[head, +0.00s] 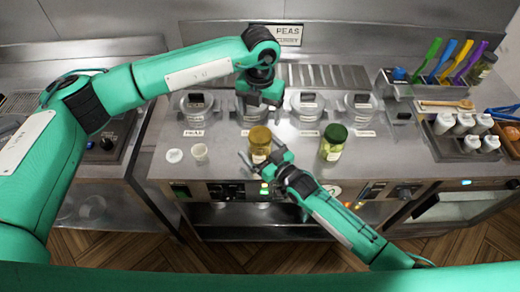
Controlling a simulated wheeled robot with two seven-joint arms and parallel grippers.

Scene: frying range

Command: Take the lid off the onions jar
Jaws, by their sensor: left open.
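A jar with a gold-brown lid (260,135) stands upright near the front edge of the steel counter. A second jar with a green lid (334,135) stands to its right. Their labels are too small to read, so I cannot tell which holds onions. Both lids are on. My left gripper (261,99) is open and empty, pointing down above and behind the gold-lidded jar, in front of a canister. My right gripper (262,160) is low at the gold-lidded jar, one finger on each side. I cannot tell whether its fingers press on the glass.
Several lidded canisters (361,107) line the back of the counter. A small white cup (200,151) and a white disc (174,155) lie to the left. A utensil rack (440,90) and a tray of white shakers (463,145) are at the right. Counter between the jars is clear.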

